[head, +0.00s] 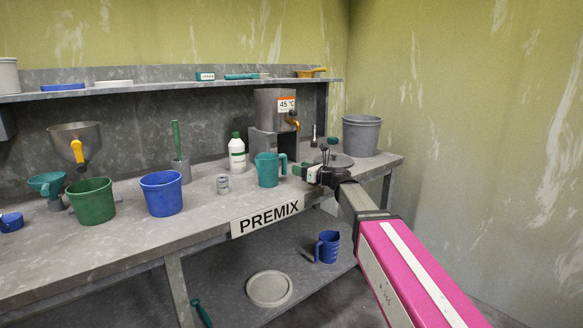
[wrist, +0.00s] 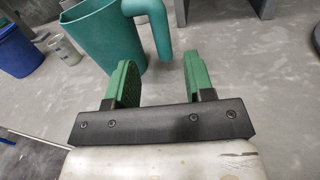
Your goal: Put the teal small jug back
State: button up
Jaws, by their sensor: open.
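The teal small jug (head: 267,170) stands upright on the grey bench, behind the PREMIX label, with its handle toward the right. My gripper (head: 300,172) is just right of the jug, near its handle. In the wrist view the jug (wrist: 104,36) is ahead and to the left, and its handle (wrist: 155,22) hangs down a little beyond the fingertips. My gripper (wrist: 157,72) is open with two green fingers, and nothing is between them. The jug's top is cut off in the wrist view.
Left of the jug are a small can (head: 222,184), a white bottle (head: 237,155), a blue bucket (head: 161,193) and a green bucket (head: 91,201). A metal dispenser (head: 272,108) stands behind. A grey bucket (head: 361,135) is at the right end. A blue jug (head: 327,246) stands on the lower shelf.

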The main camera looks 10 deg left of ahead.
jog(key=shift+v, duration=1.55)
